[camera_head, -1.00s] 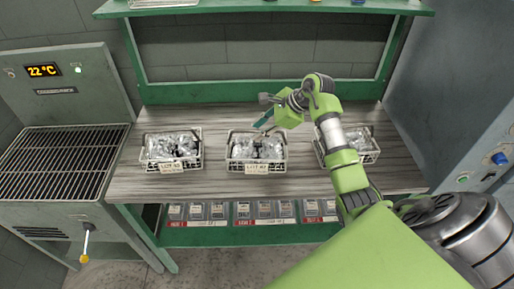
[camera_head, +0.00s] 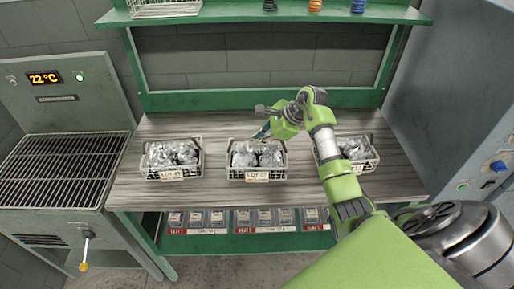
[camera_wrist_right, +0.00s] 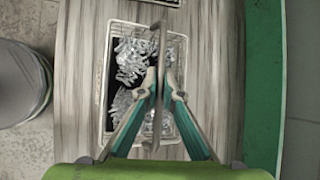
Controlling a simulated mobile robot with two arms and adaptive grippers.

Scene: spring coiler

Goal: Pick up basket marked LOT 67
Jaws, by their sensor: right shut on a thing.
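The middle wire basket (camera_head: 236,173) stands on the wooden bench top with a front label that seems to read LOT 67. It holds shiny, silvery coiled parts in clear wrapping. My right gripper (camera_head: 262,131) is over it, fingers pointing down. In the right wrist view, the same basket (camera_wrist_right: 102,95) lies under the gripper (camera_wrist_right: 160,78), whose teal fingers are shut on its thin raised handle (camera_wrist_right: 157,120). The basket still appears to rest on the bench. My left gripper is not in view.
A similar labelled basket (camera_head: 150,172) stands left of it. Another basket (camera_head: 371,164) stands right, partly behind my right arm. An oven with a rack (camera_head: 60,170) is at left. A green shelf (camera_head: 210,20) above holds coloured springs (camera_head: 315,6).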

